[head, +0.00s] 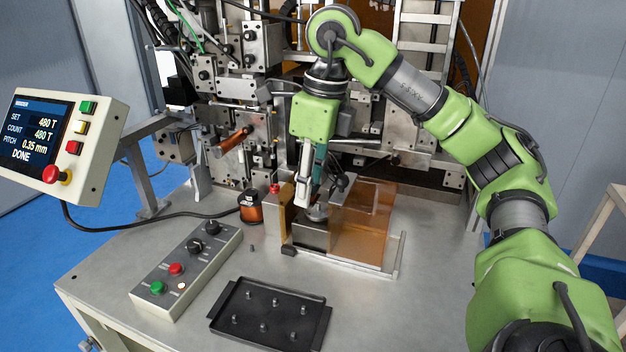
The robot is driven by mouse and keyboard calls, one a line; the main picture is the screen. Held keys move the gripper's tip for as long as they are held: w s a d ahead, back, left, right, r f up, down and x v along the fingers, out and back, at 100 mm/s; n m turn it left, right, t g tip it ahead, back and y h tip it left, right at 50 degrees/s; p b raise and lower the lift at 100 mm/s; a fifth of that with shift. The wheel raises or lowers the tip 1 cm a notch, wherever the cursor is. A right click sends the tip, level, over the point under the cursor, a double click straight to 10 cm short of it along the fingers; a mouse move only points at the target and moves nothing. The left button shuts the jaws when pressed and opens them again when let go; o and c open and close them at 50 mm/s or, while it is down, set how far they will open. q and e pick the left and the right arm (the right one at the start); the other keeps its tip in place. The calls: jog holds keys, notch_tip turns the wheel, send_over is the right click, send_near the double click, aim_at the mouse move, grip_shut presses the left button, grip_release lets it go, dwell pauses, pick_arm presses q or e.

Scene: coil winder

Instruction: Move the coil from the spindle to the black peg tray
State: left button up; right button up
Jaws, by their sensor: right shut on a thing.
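The black peg tray (268,313) lies on the front of the table, with several short upright pegs and no coil on them. My right gripper (314,205) reaches down from above at a metal block beside the amber guard. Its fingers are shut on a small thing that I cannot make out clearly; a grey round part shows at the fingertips. I cannot clearly pick out the spindle or a finished coil there. A copper wire spool (251,206) with a black top stands left of the gripper, apart from it. My left gripper is out of view.
An amber transparent guard (362,222) stands right of the gripper. A button box (187,272) lies left of the tray. The screen panel (45,140) at left reads DONE, 480 T. Winding machinery fills the back. The table right of the tray is clear.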

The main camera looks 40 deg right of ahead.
jog(key=w+a+f+p, duration=0.3)
jog(key=a+f, duration=0.5)
jog(key=a, duration=0.2)
jog(key=n+p, duration=0.1)
jog(key=p, duration=0.1)
send_over(234, 316)
notch_tip(234, 316, down, 7)
jog(key=shift+s+r, duration=0.15)
jog(key=shift+r, duration=0.05)
jog(key=shift+d+f+b, duration=0.15)
jog(key=shift+f+b, duration=1.05)
jog(key=shift+f, duration=1.1)
jog(key=shift+f, duration=0.1)
jog(key=shift+f+b, duration=1)
jog(key=shift+b, duration=0.25)
jog(key=o, duration=1.1)
